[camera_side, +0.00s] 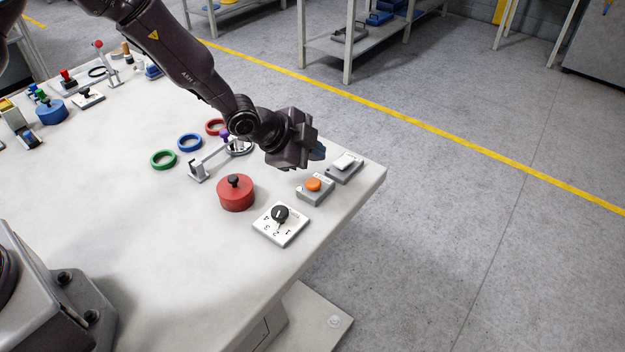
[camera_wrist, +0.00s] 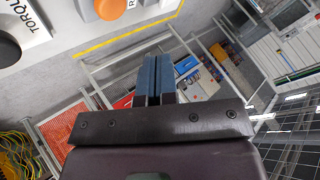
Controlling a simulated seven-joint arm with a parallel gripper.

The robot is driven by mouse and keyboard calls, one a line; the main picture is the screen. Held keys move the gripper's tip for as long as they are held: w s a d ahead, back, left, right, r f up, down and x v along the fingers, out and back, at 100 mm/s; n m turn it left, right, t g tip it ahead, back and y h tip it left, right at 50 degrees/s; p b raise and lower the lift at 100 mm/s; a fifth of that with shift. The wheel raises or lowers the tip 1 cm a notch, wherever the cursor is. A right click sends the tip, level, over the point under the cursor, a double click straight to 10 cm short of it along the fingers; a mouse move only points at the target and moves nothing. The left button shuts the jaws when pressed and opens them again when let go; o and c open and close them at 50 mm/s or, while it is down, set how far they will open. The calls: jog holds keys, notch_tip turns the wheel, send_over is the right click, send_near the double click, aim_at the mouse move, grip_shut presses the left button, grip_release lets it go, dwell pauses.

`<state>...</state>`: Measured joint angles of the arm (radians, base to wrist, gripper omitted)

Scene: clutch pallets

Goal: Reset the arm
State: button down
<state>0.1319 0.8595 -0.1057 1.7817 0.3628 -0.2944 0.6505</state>
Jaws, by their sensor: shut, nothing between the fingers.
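My gripper (camera_side: 317,151) is at the right end of the white table (camera_side: 120,240) in the side view. It is raised above the table top and near an orange button box (camera_side: 314,185) and a grey box with a white rocker (camera_side: 344,164). In the wrist view, the blue fingers of my gripper (camera_wrist: 157,62) are together with nothing held between them. They point out over the room rather than down at the table. My arm reaches in from the top left of the side view.
A red lidded pot (camera_side: 236,194) and a white dial plate (camera_side: 281,224) stand nearby. Green (camera_side: 163,160), blue (camera_side: 190,142) and red (camera_side: 215,127) rings lie behind a grey handle fixture (camera_side: 205,165). Shelving (camera_side: 370,38) stands beyond the table.

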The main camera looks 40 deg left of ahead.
jog(key=shift+r, duration=0.95)
jog(key=shift+s+a+f, duration=0.15)
jog(key=shift+f, duration=0.1)
jog(key=s+a+r+n+g+y, duration=0.1)
jog(key=s+a+r+n, duration=0.3)
jog(key=s+r, duration=0.3)
jog(key=s+a+r+n+g+y, duration=0.1)
jog(key=s+a+r+n, duration=0.4)
jog(key=s, duration=0.9)
jog(key=s+a+r+n+g+y, duration=0.1)
jog(key=s+a+r+n, duration=0.3)
jog(key=s+r, duration=0.6)
jog(key=shift+s+a+r+n+y, duration=0.25)
jog(key=shift+r+n+y, duration=0.15)
jog(key=shift+r, duration=0.2)
